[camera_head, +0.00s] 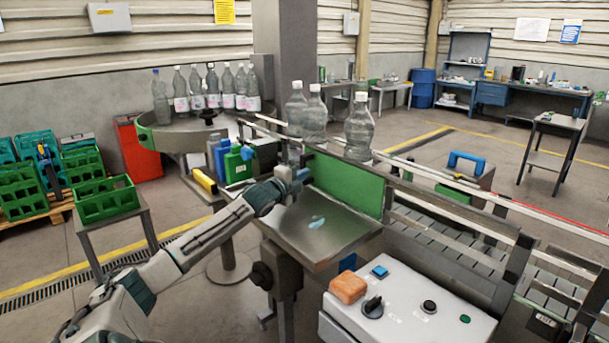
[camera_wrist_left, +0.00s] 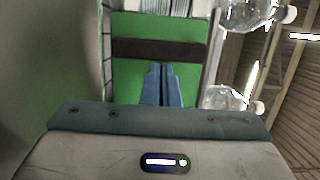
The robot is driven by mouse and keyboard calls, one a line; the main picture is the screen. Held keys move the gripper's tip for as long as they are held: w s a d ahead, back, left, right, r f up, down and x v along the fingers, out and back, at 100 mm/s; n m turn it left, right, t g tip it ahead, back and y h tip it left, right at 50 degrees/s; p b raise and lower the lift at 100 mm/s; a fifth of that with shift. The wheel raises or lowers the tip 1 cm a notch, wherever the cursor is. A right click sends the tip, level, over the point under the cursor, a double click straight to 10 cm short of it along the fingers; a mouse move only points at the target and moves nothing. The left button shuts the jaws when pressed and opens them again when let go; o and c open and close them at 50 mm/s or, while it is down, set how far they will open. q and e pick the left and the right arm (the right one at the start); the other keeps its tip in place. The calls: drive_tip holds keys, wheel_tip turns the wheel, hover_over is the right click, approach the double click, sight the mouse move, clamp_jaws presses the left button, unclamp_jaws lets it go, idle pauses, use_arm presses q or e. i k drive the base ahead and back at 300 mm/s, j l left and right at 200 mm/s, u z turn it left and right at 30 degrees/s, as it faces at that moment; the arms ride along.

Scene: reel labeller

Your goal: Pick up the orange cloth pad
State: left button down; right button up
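The orange cloth pad (camera_head: 348,287) lies on the left part of the light grey control box top, at the lower right of the head view. My left gripper (camera_head: 301,178) is well behind and above the pad, over the far side of the metal table and close to the green panel. In the left wrist view its two blue fingers (camera_wrist_left: 162,86) are together with nothing visible between them. The pad does not show in the left wrist view. My right gripper is in neither view.
The control box (camera_head: 403,312) carries a blue button (camera_head: 379,272) beside the pad and a black knob (camera_head: 372,306) in front. The metal table (camera_head: 335,238) has a pale blue smear (camera_head: 317,222). The green panel (camera_head: 345,185) and conveyor (camera_head: 450,235) stand behind.

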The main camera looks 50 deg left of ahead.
sight(348, 287)
drive_tip(key=k+l, duration=0.2)
drive_tip(key=k, duration=0.2)
drive_tip(key=k+l, duration=0.2)
drive_tip(key=k, duration=0.2)
